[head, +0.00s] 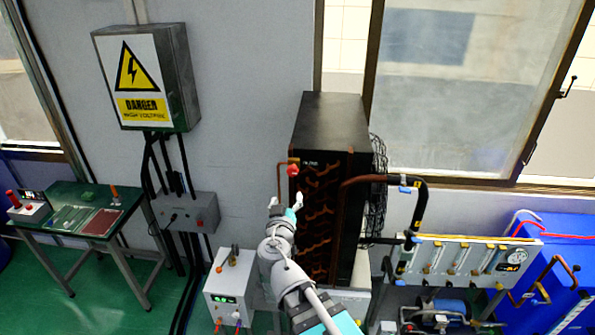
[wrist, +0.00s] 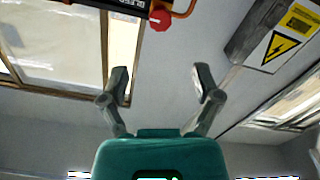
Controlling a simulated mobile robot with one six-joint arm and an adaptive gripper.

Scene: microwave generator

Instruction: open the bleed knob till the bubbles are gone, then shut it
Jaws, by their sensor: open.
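The red bleed knob (head: 293,170) sits at the upper left front edge of the tall black cabinet (head: 333,120), by a thin copper pipe. In the wrist view the red knob (wrist: 160,20) is at the top, beyond the fingertips. My gripper (head: 286,203) is open and empty, just below the knob and apart from it. In the wrist view my gripper (wrist: 160,78) shows its two fingers spread wide with nothing between them. A panel with several upright clear tubes (head: 470,262) stands at the right; bubbles are too small to make out.
A grey high-voltage box (head: 148,77) hangs on the wall at left, with cables running down to a smaller box (head: 187,212). A white unit (head: 230,285) stands beside my arm. Hoses and a copper pipe (head: 375,180) run right of the cabinet. A green table (head: 78,212) is far left.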

